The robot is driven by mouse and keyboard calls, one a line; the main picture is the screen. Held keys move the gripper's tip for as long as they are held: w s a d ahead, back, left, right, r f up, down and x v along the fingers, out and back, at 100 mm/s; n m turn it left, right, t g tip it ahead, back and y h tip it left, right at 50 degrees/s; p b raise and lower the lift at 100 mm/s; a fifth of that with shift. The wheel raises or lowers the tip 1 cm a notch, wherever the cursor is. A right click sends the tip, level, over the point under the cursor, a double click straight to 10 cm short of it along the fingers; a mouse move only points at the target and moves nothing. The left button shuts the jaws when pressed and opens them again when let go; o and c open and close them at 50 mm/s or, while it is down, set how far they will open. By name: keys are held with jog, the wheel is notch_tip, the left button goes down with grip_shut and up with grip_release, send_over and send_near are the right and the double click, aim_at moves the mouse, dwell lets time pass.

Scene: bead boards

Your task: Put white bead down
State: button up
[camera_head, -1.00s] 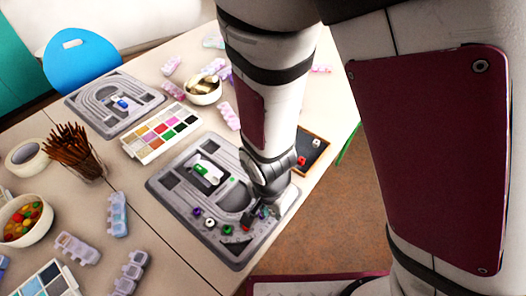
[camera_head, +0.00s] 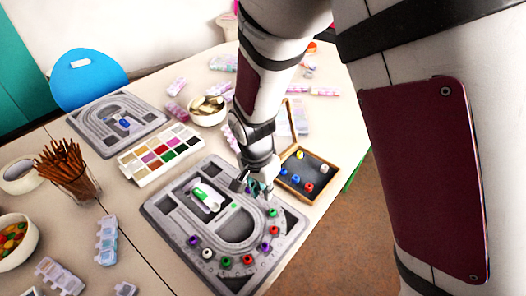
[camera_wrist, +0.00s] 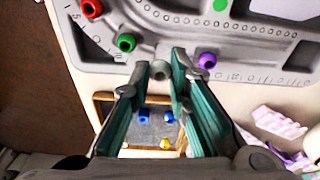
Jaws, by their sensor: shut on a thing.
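My gripper (camera_wrist: 163,78) has teal finger pads, and its tips are closed on a small pale grey-white bead (camera_wrist: 160,70). In the head view my gripper (camera_head: 262,188) is near the right edge of the grey bead board (camera_head: 160,207), beside the wooden box. Its fingers hide the held bead there. A row of beads lies along the board's curved groove, including a white bead (camera_head: 207,253), a green bead (camera_head: 226,262) and a red bead (camera_head: 247,260). In the wrist view a green bead (camera_wrist: 126,42) and a purple bead (camera_wrist: 207,60) lie on either side of the fingertips.
The dark-lined wooden box (camera_head: 329,185) holds several loose beads, among them yellow (camera_head: 300,155) and red (camera_head: 309,187). A paint palette (camera_head: 141,177), a second bead board (camera_head: 84,128), a bowl (camera_head: 207,118) and pill-box-like cases stand on the table. Floor lies beyond the right edge.

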aim_at(263, 202)
jog(key=shift+w+a, duration=0.1)
jog(key=shift+w, duration=0.5)
jog(key=shift+s+f, duration=0.1)
jog(key=shift+f, duration=1.7)
jog(key=shift+f+b, duration=0.25)
jog(key=shift+b, duration=0.1)
jog(key=shift+f, duration=0.1)
jog(key=shift+s+f, duration=0.15)
jog(key=shift+f, duration=0.2)
jog(key=shift+c, duration=0.2)
jog(key=o, duration=0.8)
jog(key=shift+f, duration=0.1)
